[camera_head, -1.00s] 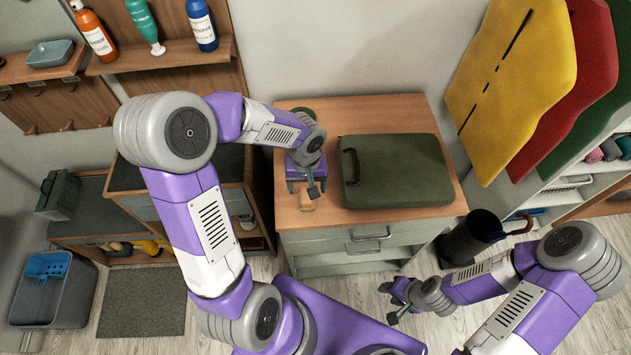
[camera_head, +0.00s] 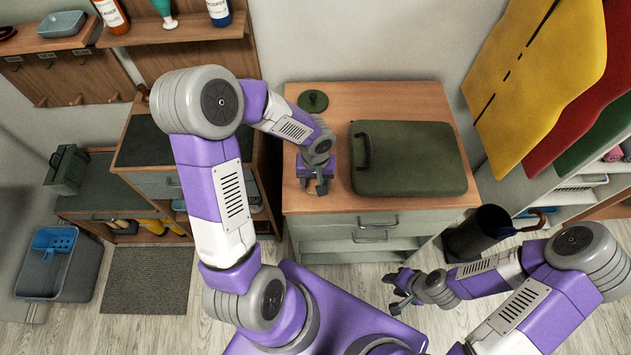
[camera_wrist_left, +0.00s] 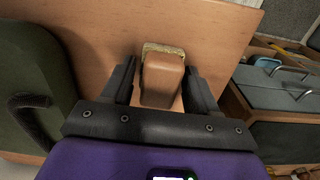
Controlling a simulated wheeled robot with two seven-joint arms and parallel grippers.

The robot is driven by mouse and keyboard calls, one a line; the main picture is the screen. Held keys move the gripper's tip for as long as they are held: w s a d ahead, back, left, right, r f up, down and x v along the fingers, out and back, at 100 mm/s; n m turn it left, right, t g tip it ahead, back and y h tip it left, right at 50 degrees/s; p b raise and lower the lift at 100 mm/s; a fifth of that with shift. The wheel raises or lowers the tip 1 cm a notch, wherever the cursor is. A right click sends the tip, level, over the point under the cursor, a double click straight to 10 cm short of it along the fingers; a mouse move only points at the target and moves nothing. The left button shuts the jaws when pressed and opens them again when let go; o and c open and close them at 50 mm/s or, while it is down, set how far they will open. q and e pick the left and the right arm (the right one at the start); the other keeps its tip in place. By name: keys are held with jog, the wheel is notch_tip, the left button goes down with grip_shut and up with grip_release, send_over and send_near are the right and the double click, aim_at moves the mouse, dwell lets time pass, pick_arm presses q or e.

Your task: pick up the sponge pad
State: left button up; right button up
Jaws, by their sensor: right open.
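The sponge pad (camera_wrist_left: 163,78), a tan block with a rough yellowish edge at its far end, is on the wooden top of the cabinet (camera_head: 420,95). In the left wrist view it lies between the two dark fingers of my left gripper (camera_wrist_left: 162,88). The fingers are open, with a narrow gap on each side of the pad. In the head view my left gripper (camera_head: 318,186) is over the cabinet's front left part and mostly hides the pad. My right gripper (camera_head: 397,290) is open and empty, low in front of the cabinet.
A dark green case (camera_head: 410,160) lies right of my left gripper, its handle facing the gripper. A round green object (camera_head: 313,101) sits behind. A dark bin (camera_head: 480,235) stands on the floor at the right. A lower workbench (camera_head: 150,140) is at the left.

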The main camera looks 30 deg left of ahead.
pick_arm(q)
jog(key=c, duration=0.7)
jog(key=shift+r, duration=0.15)
jog(key=shift+c, duration=0.2)
notch_tip(320, 180, up, 10)
jog(key=p, duration=0.3)
jog(key=o, duration=0.4)
jog(key=shift+c, duration=1.5)
